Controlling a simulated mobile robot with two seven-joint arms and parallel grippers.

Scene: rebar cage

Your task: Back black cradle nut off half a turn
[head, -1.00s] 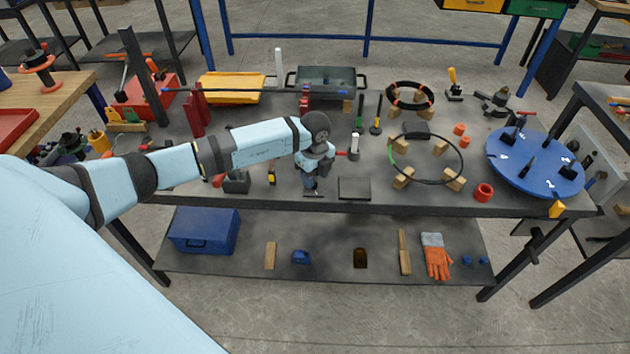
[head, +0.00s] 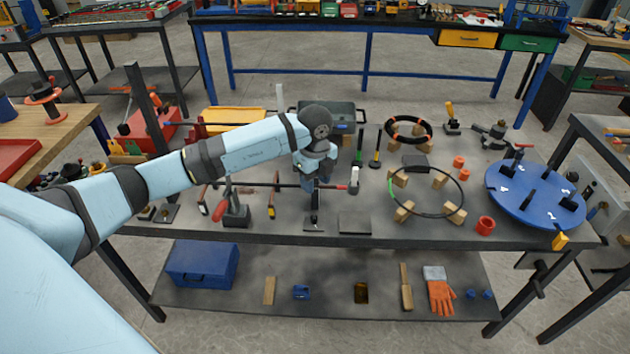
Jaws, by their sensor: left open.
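My left gripper (head: 314,193) points down over the front middle of the table. It is open, with its fingers small and dark in the head view. Just below it stands a small black upright on a flat base (head: 314,224), which may be the black cradle; its nut is too small to make out. A thin dark bar (head: 262,184) with a red end runs crosswise behind the gripper, partly hidden by my arm and hand. I cannot tell whether the fingers touch the upright or the bar. My right gripper is out of view.
A black block with a red handle (head: 236,214) stands left of the gripper. A dark flat plate (head: 354,223) lies to its right, with a hammer (head: 354,180) behind. A ring on wooden blocks (head: 463,195) and a blue disc (head: 537,194) occupy the right side.

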